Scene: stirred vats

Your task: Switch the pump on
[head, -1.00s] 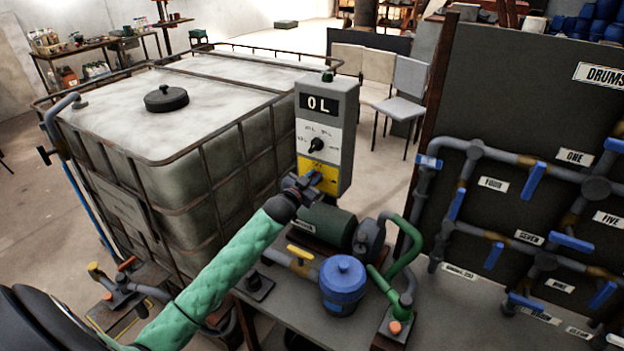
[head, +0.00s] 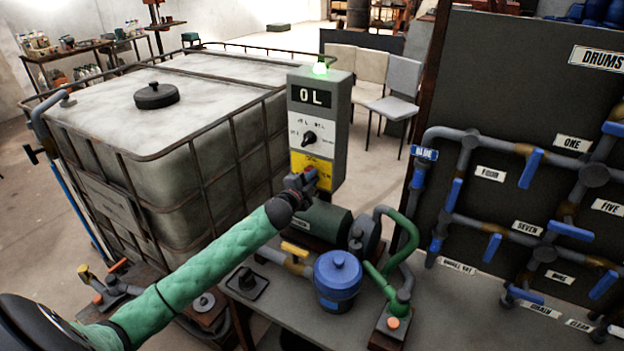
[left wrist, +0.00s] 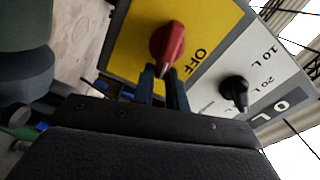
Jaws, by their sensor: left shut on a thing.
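The pump control box (head: 342,128) is grey, with a display reading "0 L", a white panel with a black knob (head: 309,138), and a yellow panel (head: 311,170) below. In the left wrist view, a red switch handle (left wrist: 168,42) sits on the yellow panel beside the word OFF. My left gripper (left wrist: 165,82) is shut on the near end of this handle. My right gripper is out of view.
The green pump (head: 327,221) and a blue-lidded strainer (head: 338,280) stand on the bench below the box. A large caged tank (head: 170,170) is at left. A pipe board with blue valve handles (head: 530,168) stands at right.

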